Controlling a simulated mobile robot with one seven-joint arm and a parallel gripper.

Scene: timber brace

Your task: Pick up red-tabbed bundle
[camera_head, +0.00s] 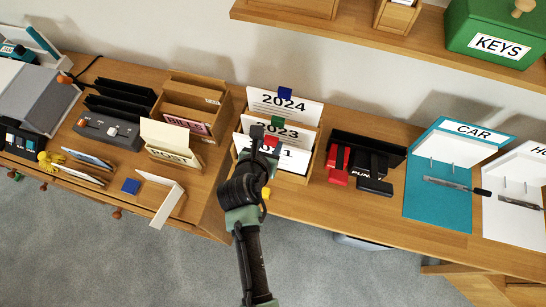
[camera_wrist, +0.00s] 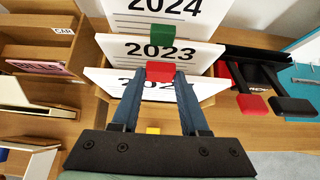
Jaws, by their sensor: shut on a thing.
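The red-tabbed bundle (camera_head: 293,160) is a white card stack with a partly covered "202…" label, at the front of a wooden rack (camera_head: 309,165). In the wrist view, its red tab (camera_wrist: 160,71) sits between the two fingertips, and its white face (camera_wrist: 105,79) shows beside the fingers. My gripper (camera_head: 264,141) is shut on the red tab; it also shows in the wrist view (camera_wrist: 161,82). Behind stand the green-tabbed 2023 bundle (camera_wrist: 190,54) and the blue-tabbed 2024 bundle (camera_head: 305,108). I cannot tell whether the red-tabbed bundle is raised from the rack.
A shelf (camera_head: 400,42) with a green KEYS box (camera_head: 497,35) hangs above.

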